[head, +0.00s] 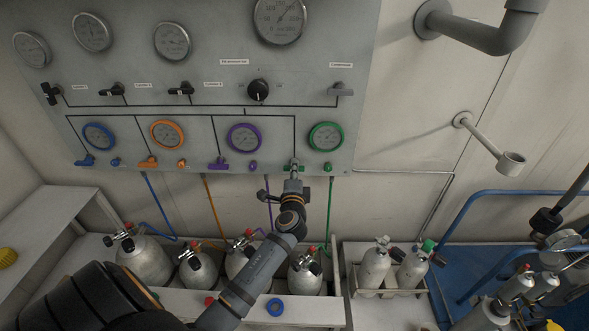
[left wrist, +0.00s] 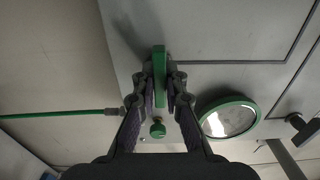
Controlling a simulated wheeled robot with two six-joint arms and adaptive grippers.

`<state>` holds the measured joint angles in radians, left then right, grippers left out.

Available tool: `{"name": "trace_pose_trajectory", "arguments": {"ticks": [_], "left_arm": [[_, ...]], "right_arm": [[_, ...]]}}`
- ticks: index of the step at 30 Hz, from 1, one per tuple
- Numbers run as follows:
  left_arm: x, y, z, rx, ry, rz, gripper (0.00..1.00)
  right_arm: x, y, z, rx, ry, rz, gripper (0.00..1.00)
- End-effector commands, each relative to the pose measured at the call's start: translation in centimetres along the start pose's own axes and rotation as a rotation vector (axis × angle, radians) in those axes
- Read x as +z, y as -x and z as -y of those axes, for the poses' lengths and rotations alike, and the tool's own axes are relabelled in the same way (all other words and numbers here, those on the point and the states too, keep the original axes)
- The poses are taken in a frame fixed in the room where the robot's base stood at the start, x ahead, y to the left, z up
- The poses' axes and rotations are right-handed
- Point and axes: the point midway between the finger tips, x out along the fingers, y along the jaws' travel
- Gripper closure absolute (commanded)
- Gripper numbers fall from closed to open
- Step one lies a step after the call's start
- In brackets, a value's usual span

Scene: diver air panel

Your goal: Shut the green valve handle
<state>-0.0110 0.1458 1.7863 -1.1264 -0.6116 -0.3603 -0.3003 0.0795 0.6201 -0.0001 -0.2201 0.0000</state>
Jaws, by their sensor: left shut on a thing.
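The green valve handle (head: 293,166) is at the lower right of the grey panel (head: 200,75), left of and below the green-rimmed gauge (head: 326,136). My left gripper (head: 293,175) reaches up to it from below and is shut on it. In the left wrist view the green handle (left wrist: 159,72) shows as a bar between the fingertips (left wrist: 160,80). The bar lies across the line of the green hose (left wrist: 60,114). A small green knob (left wrist: 157,130) is beside it. In the head view my gripper partly hides the handle. My right gripper is not in view.
Purple (head: 218,163), orange (head: 148,162) and blue (head: 86,160) handles line the panel to the left. Below, gas cylinders (head: 146,258) stand in a white rack. A grey pipe (head: 485,37) juts from the wall at upper right. The wall right of the panel is mostly clear.

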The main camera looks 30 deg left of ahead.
Motion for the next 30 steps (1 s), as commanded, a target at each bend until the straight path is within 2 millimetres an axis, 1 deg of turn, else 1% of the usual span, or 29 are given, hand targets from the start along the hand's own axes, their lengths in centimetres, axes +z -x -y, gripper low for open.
{"name": "trace_pose_trajectory", "arguments": {"ticks": [14, 15, 19, 20, 27, 30], "left_arm": [[0.0, 0.02, -0.15, 0.002, -0.013, 0.0, 1.0], [0.0, 0.02, -0.15, 0.002, -0.013, 0.0, 0.85], [0.0, 0.02, -0.12, 0.002, -0.012, 0.0, 0.68], [0.0, 0.01, -0.11, 0.002, -0.012, 0.0, 0.66], [0.0, 0.02, -0.06, 0.001, -0.011, 0.0, 0.66], [-0.03, 0.57, -0.13, 0.002, -0.011, -0.001, 0.66]], "right_arm": [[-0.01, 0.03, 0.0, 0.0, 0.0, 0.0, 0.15], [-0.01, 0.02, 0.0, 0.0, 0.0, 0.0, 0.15], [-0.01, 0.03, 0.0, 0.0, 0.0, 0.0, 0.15], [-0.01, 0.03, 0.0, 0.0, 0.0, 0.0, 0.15], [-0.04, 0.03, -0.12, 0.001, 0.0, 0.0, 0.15], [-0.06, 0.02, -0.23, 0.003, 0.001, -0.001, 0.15]]}}
